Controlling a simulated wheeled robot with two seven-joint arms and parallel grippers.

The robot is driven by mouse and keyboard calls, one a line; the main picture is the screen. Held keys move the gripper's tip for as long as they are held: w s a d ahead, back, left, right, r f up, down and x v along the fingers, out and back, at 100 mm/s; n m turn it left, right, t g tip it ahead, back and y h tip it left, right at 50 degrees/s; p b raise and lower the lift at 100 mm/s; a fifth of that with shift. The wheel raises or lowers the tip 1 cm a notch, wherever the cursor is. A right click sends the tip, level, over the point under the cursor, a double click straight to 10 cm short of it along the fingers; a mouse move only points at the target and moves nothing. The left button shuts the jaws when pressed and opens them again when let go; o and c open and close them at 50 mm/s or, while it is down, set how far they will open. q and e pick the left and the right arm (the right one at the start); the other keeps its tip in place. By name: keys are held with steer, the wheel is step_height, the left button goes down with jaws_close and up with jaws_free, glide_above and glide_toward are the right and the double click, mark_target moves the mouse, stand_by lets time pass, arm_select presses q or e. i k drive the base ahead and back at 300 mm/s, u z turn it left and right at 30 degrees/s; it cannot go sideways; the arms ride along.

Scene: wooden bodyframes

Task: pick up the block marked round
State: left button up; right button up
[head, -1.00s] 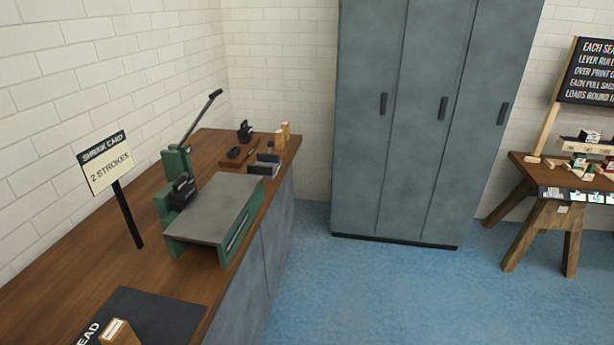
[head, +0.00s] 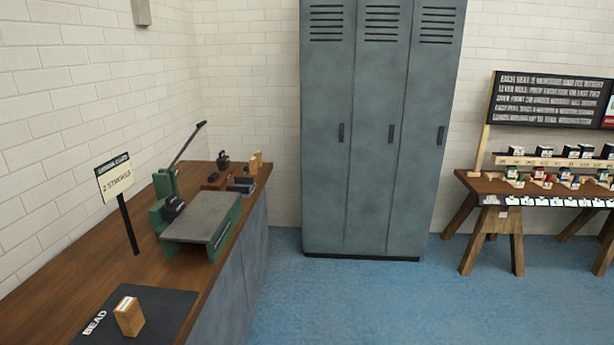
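No block that I can read as marked round is in the head view. A wooden block (head: 129,316) stands on a dark mat (head: 168,308) lettered BEAD at the bottom left; any marking on it is too small to read. Small wooden blocks (head: 256,161) stand at the far end of the bench. Several small dark-topped blocks (head: 571,151) stand on a rack on the right-hand table, their labels unreadable. Neither of my grippers shows.
A wooden-topped bench (head: 100,264) runs along the left wall with a green lever press (head: 200,218) and a "2 strokes" sign (head: 116,178). Grey lockers (head: 372,140) stand at the back. A trestle table (head: 470,184) with a blackboard (head: 550,100) is right. Blue floor (head: 400,305) is clear.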

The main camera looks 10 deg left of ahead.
mark_target(252, 161)
steer(key=z, duration=0.6)
steer(key=i, duration=2.15)
steer(key=u, duration=0.15)
